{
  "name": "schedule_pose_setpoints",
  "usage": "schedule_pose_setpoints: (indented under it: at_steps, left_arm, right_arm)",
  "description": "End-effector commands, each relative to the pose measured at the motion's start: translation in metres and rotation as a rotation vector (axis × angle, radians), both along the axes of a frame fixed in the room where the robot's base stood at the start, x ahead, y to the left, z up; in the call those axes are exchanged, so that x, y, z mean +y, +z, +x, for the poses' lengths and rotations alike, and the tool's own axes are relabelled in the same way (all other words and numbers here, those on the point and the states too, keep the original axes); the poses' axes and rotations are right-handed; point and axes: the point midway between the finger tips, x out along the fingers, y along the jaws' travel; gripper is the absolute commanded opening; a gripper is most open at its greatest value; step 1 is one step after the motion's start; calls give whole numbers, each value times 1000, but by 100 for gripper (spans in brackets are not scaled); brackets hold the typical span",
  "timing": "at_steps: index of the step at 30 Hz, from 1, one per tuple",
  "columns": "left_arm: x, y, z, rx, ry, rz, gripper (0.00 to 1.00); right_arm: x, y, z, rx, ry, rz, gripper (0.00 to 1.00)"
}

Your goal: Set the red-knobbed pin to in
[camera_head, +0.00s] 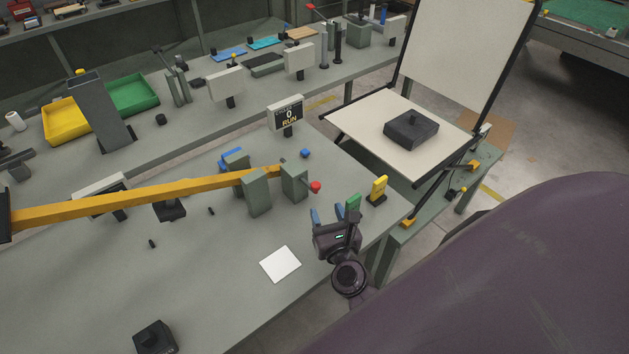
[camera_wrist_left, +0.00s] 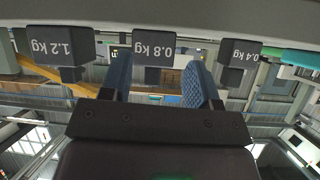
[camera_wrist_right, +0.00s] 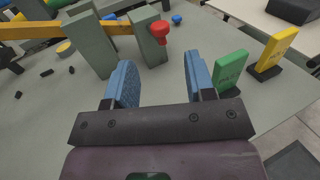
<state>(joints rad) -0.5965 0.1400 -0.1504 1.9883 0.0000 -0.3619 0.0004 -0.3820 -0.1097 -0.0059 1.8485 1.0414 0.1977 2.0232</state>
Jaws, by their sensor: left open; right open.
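The red-knobbed pin (camera_head: 315,187) sits at the right side of a grey-green post, its red knob sticking out. In the right wrist view the red knob (camera_wrist_right: 160,32) is beyond and between my open fingers. Two grey-green posts (camera_head: 257,192) flank the end of a long yellow bar (camera_head: 140,200). My right gripper (camera_head: 332,217) is open and empty, near the knob but apart from it. My left gripper is outside the head view; in the left wrist view it (camera_wrist_left: 160,80) is open, with dark weights marked 1.2, 0.8 and 0.4 kg beyond it.
A green tag (camera_wrist_right: 231,70) and a yellow tag (camera_head: 378,189) stand right of the posts, close to my right gripper. A white card (camera_head: 280,264) lies on the table.

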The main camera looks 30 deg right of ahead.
Motion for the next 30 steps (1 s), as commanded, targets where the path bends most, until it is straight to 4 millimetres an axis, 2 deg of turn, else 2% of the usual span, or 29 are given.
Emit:
schedule_pose_setpoints:
  at_steps: [6, 15, 21, 30]
  left_arm:
    - [-2, 7, 2, -4, -1, -3, 56]
    - [1, 1, -10, 25, 5, 0, 56]
    - [2, 1, -10, 27, 5, 2, 56]
    - [2, 3, -7, 21, 3, 3, 56]
  right_arm:
    - [-9, 2, 31, -2, 1, -1, 50]
    - [-23, 1, 72, -1, 1, 1, 50]
    - [-28, 0, 87, 0, 1, -1, 50]
    - [-30, 0, 91, 0, 0, -1, 50]
